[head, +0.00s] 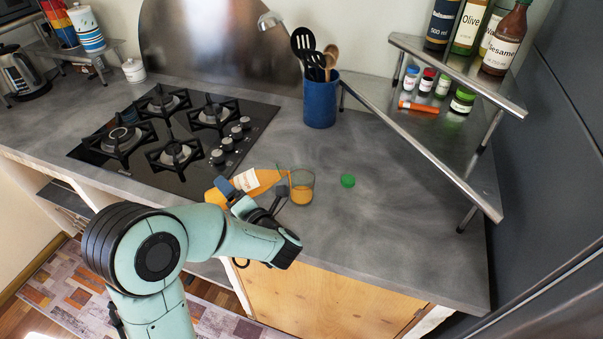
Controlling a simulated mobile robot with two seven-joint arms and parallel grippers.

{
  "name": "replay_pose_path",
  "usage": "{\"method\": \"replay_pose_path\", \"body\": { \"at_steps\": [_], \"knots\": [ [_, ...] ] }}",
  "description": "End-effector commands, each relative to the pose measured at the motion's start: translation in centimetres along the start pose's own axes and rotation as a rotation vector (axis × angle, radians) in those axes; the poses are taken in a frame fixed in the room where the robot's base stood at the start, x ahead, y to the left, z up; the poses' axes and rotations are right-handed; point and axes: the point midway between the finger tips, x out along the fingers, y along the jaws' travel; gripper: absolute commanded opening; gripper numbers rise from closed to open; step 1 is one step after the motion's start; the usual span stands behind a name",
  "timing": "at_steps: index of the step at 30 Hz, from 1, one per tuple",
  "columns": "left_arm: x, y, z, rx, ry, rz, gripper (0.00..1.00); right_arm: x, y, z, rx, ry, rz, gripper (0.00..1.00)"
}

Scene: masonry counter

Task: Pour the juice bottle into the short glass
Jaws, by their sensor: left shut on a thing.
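My left gripper (240,201) is shut on the orange juice bottle (262,179), which has a white label. The bottle is tilted to nearly lying, with its neck to the right at the rim of the short glass (302,187). The glass stands upright on the counter and holds some orange juice in its lower part. A green cap (348,181) lies on the counter to the right of the glass. My gripper's fingers are partly hidden by my wrist and the bottle. My right gripper is not in view.
A black gas hob (196,174) lies to the left and behind. A blue utensil holder (320,105) stands at the back. A metal shelf (440,160) with bottles and spice jars is on the right. The counter right of the cap is clear.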

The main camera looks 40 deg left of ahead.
Motion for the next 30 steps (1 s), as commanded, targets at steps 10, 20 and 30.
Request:
{"method": "replay_pose_path", "body": {
  "at_steps": [10, 20, 30],
  "knots": [
    [-0.06, 0.26, 0.21, 0.008, -0.001, 0.007, 0.2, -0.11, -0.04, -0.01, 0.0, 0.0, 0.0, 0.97],
    [-0.12, 0.42, 0.34, 0.02, -0.001, 0.012, 0.2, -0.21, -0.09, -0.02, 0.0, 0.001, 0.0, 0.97],
    [-0.17, 0.56, 0.45, 0.031, -0.001, 0.016, 0.2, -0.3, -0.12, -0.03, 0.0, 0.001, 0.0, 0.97]
  ]
}}
